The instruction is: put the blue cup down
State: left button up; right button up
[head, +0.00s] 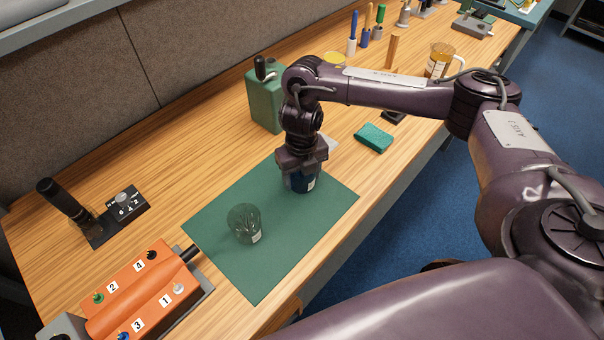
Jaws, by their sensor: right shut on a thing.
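The blue cup (301,182) is dark blue with a pale label on its right side. It is upright at the upper right part of the green mat (270,268). My right gripper (300,164) points down over the cup and is shut on it, hiding its top. I cannot tell whether the cup's base touches the mat. A clear glass (244,222) stands on the mat to the lower left of the cup, apart from it. My left gripper is not in view.
An orange control box (130,290) with numbered buttons sits at the lower left. A black lever (65,200) stands behind it. A green canister (265,97) is behind my right gripper. The mat's lower part is clear.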

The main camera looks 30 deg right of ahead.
jog(key=o, duration=1)
jog(key=shift+f, duration=0.1)
jog(key=shift+r+p, duration=0.3)
jog(key=shift+r, duration=0.15)
notch_tip(320, 180, up, 12)
jog(key=shift+f+p, duration=0.25)
jog(key=shift+p, duration=0.75)
